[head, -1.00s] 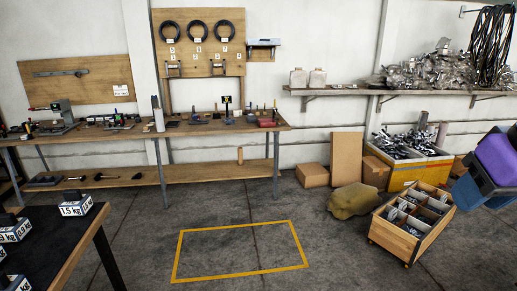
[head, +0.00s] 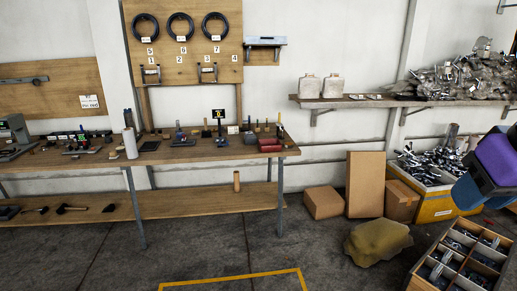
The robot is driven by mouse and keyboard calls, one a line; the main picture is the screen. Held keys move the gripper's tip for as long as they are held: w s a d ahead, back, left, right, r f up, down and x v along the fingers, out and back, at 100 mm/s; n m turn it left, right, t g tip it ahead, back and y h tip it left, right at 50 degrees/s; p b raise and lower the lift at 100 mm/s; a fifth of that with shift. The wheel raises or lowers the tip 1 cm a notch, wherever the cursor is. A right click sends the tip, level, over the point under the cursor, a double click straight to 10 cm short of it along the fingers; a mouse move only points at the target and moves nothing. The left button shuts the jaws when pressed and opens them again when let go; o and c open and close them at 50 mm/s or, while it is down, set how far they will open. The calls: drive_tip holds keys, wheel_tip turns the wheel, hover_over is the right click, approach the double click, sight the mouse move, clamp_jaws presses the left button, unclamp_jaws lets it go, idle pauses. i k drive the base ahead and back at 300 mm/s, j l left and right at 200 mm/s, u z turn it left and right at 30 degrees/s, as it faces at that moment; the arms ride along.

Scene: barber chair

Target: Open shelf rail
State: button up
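A small grey wall shelf (head: 265,41) with a thin bar along its front is fixed to the wall, right of the upper pegboard. It may be the shelf with the rail; whether the bar is open or shut is too small to tell. A longer wall shelf (head: 350,102) runs to the right and holds two pale canisters and a heap of metal scrap; I see no clear rail on it. A purple and dark blue part of my arm shows at the right edge. My gripper's fingers are not in view.
A wooden workbench (head: 215,150) with tools stands below the pegboard (head: 190,70). Cardboard boxes (head: 365,185), a lumpy olive sack (head: 377,242), a yellow bin (head: 437,208) and a divided wooden crate (head: 425,268) stand at right. The floor before the bench is clear, with a yellow outline (head: 235,278).

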sight(250, 40)
drive_tip(key=i, duration=1.8)
